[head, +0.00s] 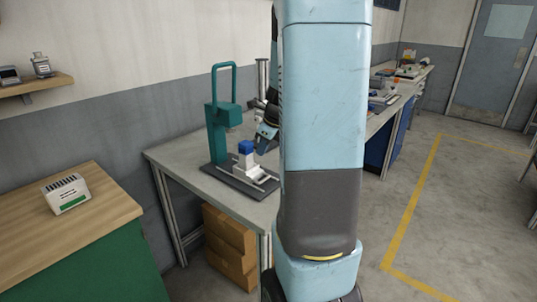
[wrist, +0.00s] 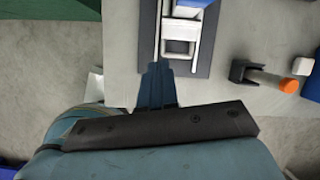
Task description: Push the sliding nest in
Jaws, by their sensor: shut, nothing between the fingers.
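The sliding nest (head: 247,163) is a white block on rails on the dark base plate (head: 229,180) of a teal press (head: 216,135). A blue part (head: 246,147) sits on top of it. In the wrist view the white nest (wrist: 180,40) lies between two light rails, with blue at the top edge of the picture. My gripper (head: 264,142) is beside the press in the head view, partly hidden by my own arm. In the wrist view my gripper (wrist: 158,70) is shut and empty, its tips just below the nest and left of its middle. I cannot tell whether they touch anything.
The grey bench (head: 185,150) is clear left of the press. In the wrist view a dark bracket (wrist: 241,70) with an orange-tipped rod (wrist: 287,84) lies to the right. Cardboard boxes (head: 228,248) stand under the bench. A wood-topped green cabinet (head: 90,225) stands at left.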

